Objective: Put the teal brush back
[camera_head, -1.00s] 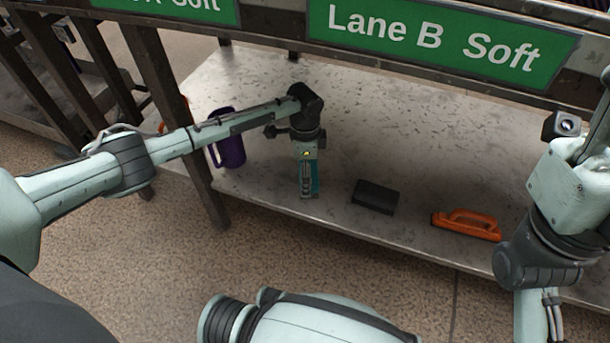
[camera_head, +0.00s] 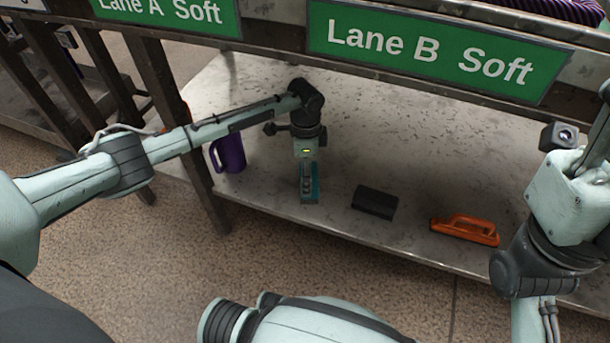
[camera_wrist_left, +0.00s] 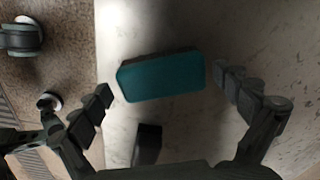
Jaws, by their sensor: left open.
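The teal brush (camera_head: 315,184) is on the grey lower shelf (camera_head: 420,150) under the Lane B Soft sign, near its front edge. My left gripper (camera_head: 308,178) is over it, pointing down, and partly hides it. In the left wrist view the teal block of the brush (camera_wrist_left: 160,78) is between the two spread fingers of my left gripper (camera_wrist_left: 163,86), with a gap on each side. The brush's underside is hidden. My right arm stands at the right edge of the head view; its fingers are not in view.
A black block (camera_head: 375,202) and an orange handled brush (camera_head: 465,229) lie right of the teal brush. A purple mug (camera_head: 231,154) stands left of it, near a dark post (camera_head: 190,150). The green Lane B sign (camera_head: 430,45) hangs above. The shelf behind is clear.

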